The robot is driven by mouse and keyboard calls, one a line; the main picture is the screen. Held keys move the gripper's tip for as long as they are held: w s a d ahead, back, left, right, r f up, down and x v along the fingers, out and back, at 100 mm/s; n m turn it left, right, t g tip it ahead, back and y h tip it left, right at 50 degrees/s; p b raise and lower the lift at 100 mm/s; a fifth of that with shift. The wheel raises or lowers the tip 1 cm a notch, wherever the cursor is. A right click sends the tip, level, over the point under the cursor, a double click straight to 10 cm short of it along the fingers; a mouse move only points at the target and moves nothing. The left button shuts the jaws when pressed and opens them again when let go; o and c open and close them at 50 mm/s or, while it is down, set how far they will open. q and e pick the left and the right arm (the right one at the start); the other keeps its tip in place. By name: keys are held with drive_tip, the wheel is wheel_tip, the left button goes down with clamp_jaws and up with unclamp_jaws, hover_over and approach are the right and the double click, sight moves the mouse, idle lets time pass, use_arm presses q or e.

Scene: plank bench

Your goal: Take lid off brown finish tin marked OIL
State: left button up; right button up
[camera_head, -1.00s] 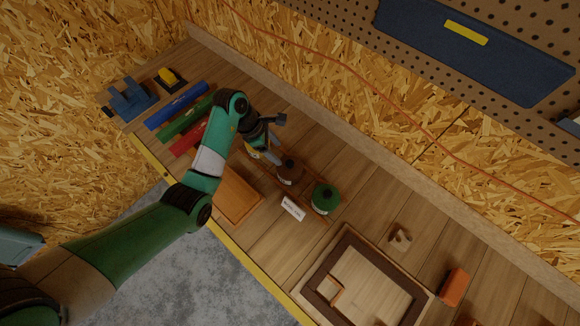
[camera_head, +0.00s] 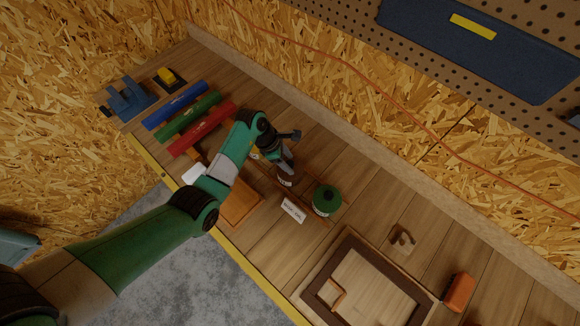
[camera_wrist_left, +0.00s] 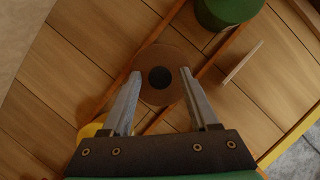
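The brown tin (camera_head: 285,181) stands on the bench in a low wooden tray (camera_head: 310,215); its label cannot be read here. In the left wrist view its round brown lid (camera_wrist_left: 159,60) with a dark knob (camera_wrist_left: 160,77) lies between the fingertips. My left gripper (camera_wrist_left: 160,80) is open, above the tin, with one finger on each side of the lid; I cannot tell whether they touch it. In the head view the gripper (camera_head: 281,166) partly hides the tin. The lid appears to be on the tin. My right gripper is not in view.
A green tin (camera_head: 326,199) stands close to the right of the brown one, with a small white card (camera_head: 293,210) in front. Red (camera_head: 203,128), green and blue rolls lie to the left. A wooden frame (camera_head: 365,285) lies at the lower right.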

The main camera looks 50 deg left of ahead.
use_arm(q)
clamp_jaws()
